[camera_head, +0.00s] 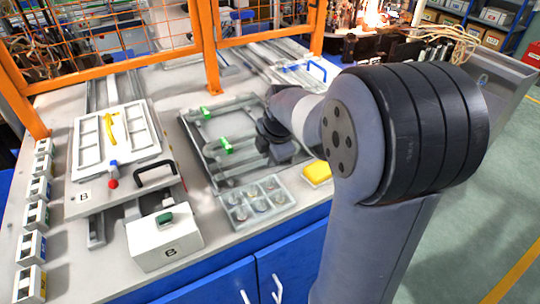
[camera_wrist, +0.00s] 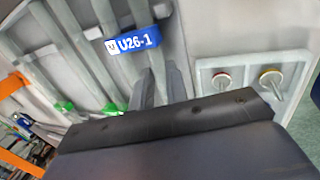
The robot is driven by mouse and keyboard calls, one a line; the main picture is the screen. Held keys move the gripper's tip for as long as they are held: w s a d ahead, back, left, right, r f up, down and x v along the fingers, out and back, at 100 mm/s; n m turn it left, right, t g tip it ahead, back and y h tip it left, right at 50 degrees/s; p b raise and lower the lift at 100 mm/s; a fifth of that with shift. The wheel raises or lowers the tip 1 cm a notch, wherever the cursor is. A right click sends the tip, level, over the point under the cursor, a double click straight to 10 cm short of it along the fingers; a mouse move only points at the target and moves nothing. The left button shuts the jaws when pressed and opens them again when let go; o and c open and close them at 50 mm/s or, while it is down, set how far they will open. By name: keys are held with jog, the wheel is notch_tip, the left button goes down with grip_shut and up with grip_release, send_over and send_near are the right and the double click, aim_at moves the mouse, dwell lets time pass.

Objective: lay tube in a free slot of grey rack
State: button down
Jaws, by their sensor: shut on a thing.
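The grey rack (camera_head: 197,146) is a flat frame in the middle of the bench, with two green pieces (camera_head: 226,146) on its bars. My gripper (camera_head: 273,137) is over the rack's right part, mostly seen from behind my arm. In the wrist view my gripper (camera_wrist: 159,88) points at grey bars of the rack (camera_wrist: 70,40), and the fingers are close together. A blue tag (camera_wrist: 132,42) marked U26-1 shows just beyond the fingertips. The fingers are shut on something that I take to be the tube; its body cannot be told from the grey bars.
A clear-grey tray (camera_head: 240,212) with several round pieces stands before the rack, beside a yellow block (camera_head: 317,172). A white tray (camera_head: 88,158) with a yellow piece and a white box (camera_head: 165,243) are at left. Orange fence posts (camera_head: 207,50) stand behind.

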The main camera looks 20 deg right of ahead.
jog(key=c, duration=1.3)
grip_release()
jog(key=v, duration=1)
jog(key=shift+s+r, duration=0.1)
jog(key=shift+r, duration=0.25)
jog(key=shift+f, duration=0.1)
jog(key=x, duration=1)
jog(key=shift+f, duration=0.3)
jog(key=shift+r, duration=0.2)
